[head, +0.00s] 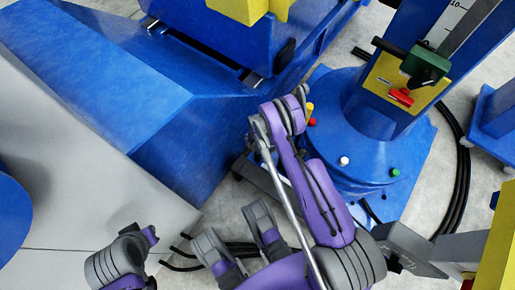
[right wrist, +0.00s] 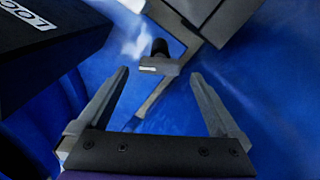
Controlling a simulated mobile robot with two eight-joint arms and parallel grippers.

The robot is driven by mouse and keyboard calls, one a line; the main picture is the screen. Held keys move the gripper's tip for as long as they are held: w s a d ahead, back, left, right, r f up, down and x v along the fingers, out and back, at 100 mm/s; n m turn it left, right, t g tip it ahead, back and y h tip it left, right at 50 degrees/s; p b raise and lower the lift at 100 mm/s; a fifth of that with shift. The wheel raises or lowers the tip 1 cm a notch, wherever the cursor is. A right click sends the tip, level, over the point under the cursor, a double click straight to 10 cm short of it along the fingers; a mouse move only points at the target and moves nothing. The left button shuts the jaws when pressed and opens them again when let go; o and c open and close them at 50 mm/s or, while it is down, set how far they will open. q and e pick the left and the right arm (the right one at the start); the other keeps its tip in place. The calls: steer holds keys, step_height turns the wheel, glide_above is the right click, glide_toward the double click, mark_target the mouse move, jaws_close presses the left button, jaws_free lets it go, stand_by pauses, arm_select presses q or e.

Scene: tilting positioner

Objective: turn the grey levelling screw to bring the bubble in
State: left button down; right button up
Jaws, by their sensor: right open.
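My right gripper (right wrist: 160,78) is open and empty in the right wrist view, with its two grey fingers spread wide. A short black knob (right wrist: 159,48) on a small grey block (right wrist: 158,66) shows just beyond and between the fingertips, apart from both fingers. I cannot tell whether this is the grey levelling screw. In the head view my purple right arm covers the middle, and I cannot make out its gripper. A pale round knob (head: 344,161) sits on the blue round base (head: 375,150). I cannot make out the bubble. My left gripper does not show.
Red (head: 312,122) and green (head: 395,172) knobs also sit on the base. The blue column carries a yellow plate (head: 385,92) with a green block (head: 425,65). Black cables (head: 464,165) lie on the floor. A large blue machine (head: 110,85) fills the upper left.

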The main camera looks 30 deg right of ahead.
steer(key=shift+f+b, duration=0.35)
steer(key=shift+f, duration=1.45)
steer(key=c, duration=1.3)
steer(key=shift+n, duration=0.3)
steer(key=n, duration=0.5)
steer(key=shift+n, duration=0.4)
steer(key=n, duration=0.5)
steer(key=shift+n, duration=0.3)
